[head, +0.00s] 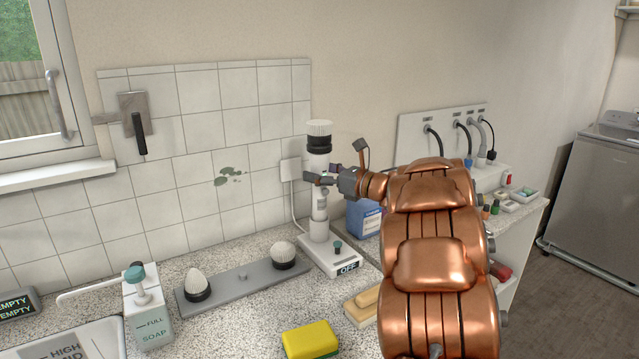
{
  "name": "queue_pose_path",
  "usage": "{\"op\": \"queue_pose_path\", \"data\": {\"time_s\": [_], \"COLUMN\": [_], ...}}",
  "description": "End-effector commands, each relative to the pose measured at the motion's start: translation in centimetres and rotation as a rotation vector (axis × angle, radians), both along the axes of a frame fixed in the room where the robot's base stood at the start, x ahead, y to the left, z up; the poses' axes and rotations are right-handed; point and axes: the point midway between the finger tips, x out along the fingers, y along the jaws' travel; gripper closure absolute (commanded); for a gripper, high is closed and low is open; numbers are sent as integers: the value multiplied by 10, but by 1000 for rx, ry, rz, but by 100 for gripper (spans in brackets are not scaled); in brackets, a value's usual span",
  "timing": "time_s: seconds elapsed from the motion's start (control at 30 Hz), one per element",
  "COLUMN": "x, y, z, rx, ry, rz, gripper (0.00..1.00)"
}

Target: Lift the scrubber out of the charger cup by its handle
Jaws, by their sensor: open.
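The scrubber (317,160) stands upright at the back of the counter, with a white bristle head on top, a black collar and a white handle. Its lower end sits in the charger cup (319,230), on a white base with a green-topped knob and an "OFF" label. My gripper (320,177) comes in from the right at handle height, below the black collar. Its jaws are open. One dark finger crosses in front of the handle and the other shows partly at its right. Whether either finger touches the handle cannot be told.
A grey rack with two brush heads (283,251) lies left of the charger. A yellow sponge (310,341), a soap dispenser (147,310) and a blue container (363,219) stand around. A cord runs from the charger to a tiled wall (230,140) close behind.

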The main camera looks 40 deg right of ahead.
Motion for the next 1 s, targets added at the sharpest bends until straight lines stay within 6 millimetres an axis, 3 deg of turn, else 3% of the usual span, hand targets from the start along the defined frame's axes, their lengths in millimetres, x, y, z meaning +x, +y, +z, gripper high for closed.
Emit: {"op": "queue_pose_path", "data": {"time_s": [0.27,0.9,1.0], "x": [2,2,2], "y": [1,1,1], "z": [0,-1,-1], "rx": [1,2,2], "ry": [-1,1,1], "rz": [0,-1,-1], "gripper": [27,94,100]}}
